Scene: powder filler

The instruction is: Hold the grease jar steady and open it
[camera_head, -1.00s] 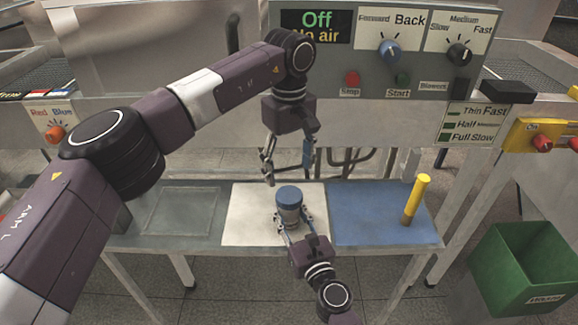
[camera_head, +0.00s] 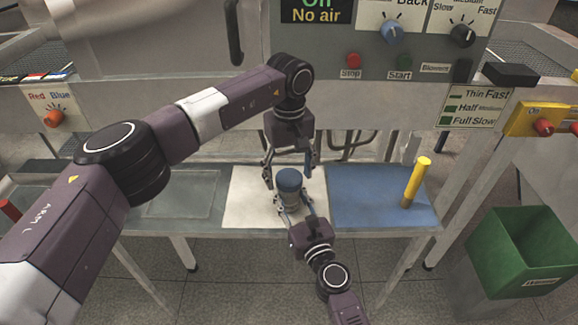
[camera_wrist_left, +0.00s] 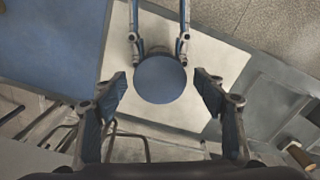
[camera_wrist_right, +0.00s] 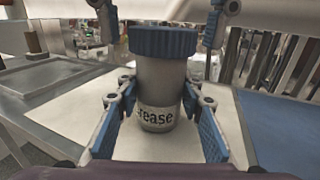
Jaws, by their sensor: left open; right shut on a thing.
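The grease jar (camera_head: 289,191) stands upright on the white mat (camera_head: 246,197), with its blue ribbed lid (camera_wrist_right: 163,41) on. The label "Grease" shows in part in the right wrist view. My right gripper (camera_head: 293,208) is shut on the jar's body from the near side, below the lid. My left gripper (camera_head: 290,172) points down from above, open, with its fingers on either side of the lid. In the left wrist view the round lid (camera_wrist_left: 160,80) lies between and a little beyond the open fingers, with gaps on both sides.
A yellow-handled tool (camera_head: 417,182) stands on the blue mat (camera_head: 365,190) at the right. A grey tray area (camera_head: 180,195) lies at the left. The control panel (camera_head: 400,60) is behind, and a green bin (camera_head: 522,255) stands at the lower right.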

